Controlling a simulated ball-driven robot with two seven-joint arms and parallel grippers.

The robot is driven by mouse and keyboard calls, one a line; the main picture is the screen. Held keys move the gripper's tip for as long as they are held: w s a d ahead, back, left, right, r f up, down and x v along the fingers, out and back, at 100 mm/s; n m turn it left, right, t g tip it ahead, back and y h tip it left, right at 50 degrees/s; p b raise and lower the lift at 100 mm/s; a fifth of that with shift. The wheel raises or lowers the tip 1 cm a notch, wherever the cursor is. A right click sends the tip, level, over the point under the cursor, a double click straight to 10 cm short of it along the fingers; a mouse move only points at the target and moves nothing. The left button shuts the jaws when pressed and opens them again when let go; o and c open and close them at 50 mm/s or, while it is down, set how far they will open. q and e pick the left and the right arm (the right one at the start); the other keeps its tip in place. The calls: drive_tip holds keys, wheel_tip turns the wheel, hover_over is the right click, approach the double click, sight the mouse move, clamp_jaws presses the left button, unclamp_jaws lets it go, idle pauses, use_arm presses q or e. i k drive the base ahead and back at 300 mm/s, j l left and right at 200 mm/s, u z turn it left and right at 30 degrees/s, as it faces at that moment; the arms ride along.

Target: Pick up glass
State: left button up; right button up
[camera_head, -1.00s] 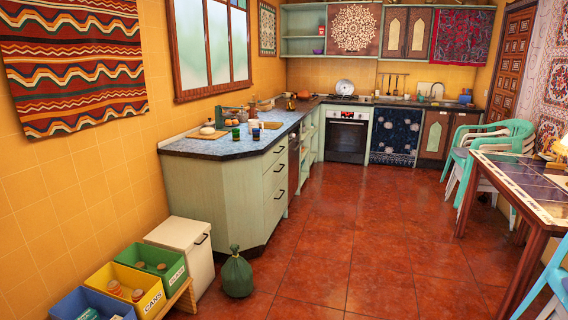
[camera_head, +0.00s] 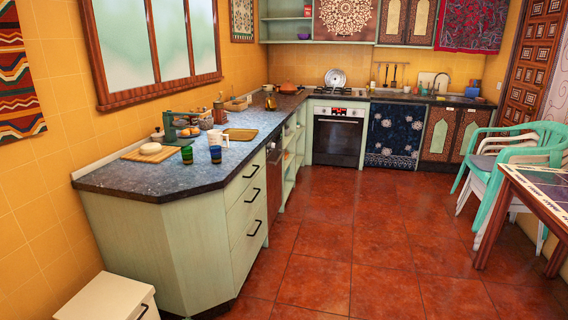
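Two small coloured glasses stand upright on the near end of the dark blue counter. The green-blue glass (camera_head: 187,155) is on the left, by the cutting board. The blue glass (camera_head: 216,154) is to its right, near a white cup (camera_head: 217,138). Which of them the task means cannot be told. Neither of my grippers shows in the head view.
The counter (camera_head: 165,180) has drawers with handles below and a angled near corner. A cutting board (camera_head: 151,153), a green coffee machine (camera_head: 180,126) and baskets surround the glasses. The red floor (camera_head: 350,240) is clear; stacked chairs (camera_head: 515,165) stand right.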

sight(215, 150)
drive_tip(key=i, duration=0.8)
drive_tip(key=i+l+u, duration=0.15)
drive_tip(key=i, duration=1.45)
drive_tip(key=l+u, duration=0.05)
